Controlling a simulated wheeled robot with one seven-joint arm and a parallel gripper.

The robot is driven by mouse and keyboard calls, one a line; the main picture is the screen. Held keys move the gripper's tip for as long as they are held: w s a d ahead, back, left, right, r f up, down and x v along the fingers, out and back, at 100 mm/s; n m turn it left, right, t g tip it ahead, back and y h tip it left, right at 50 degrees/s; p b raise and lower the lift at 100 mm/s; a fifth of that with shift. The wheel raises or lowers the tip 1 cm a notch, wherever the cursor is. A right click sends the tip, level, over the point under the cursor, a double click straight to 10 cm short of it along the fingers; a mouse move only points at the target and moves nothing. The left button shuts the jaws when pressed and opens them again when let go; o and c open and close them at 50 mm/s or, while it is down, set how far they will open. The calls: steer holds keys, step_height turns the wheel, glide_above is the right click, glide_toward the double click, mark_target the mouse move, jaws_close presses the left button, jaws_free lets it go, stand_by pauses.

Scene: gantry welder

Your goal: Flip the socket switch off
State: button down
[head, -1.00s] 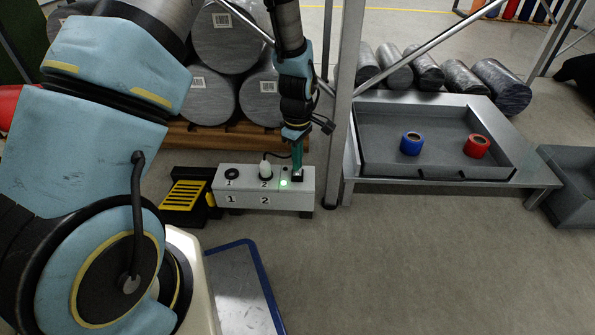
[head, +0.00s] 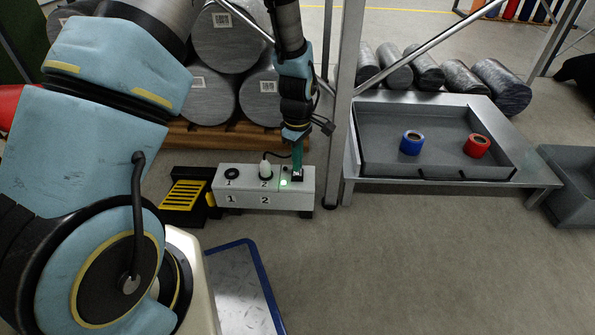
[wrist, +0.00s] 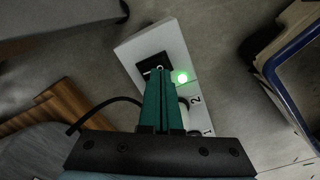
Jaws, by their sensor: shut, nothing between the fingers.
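The white socket box (head: 240,200) stands on the floor, with sockets labelled 1 and 2 on top. Socket 2 has a white plug (head: 265,169) with a black cable in it; socket 1 is empty. A green light (head: 285,183) glows beside the black switch (head: 298,176) at the right end. In the wrist view the switch (wrist: 153,66) and the lit lamp (wrist: 183,78) show on the box (wrist: 133,46). My gripper (head: 297,168) points down at the switch, its green fingers (wrist: 160,75) shut and empty, tips at or just above it. The fingers hide part of the switch.
A yellow-striped black item (head: 183,197) lies left of the box. Wrapped rolls on a wooden pallet (head: 215,136) stand behind. A metal post (head: 346,100) and a low table with a tray (head: 440,172) are at the right. Floor in front is clear on the right.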

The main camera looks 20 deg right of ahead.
mark_target(297, 174)
steer(key=shift+f+b, duration=0.35)
steer(key=shift+f, duration=0.65)
stand_by(0.4)
step_height(297, 174, up, 7)
steer(key=p, duration=0.7)
stand_by(0.5)
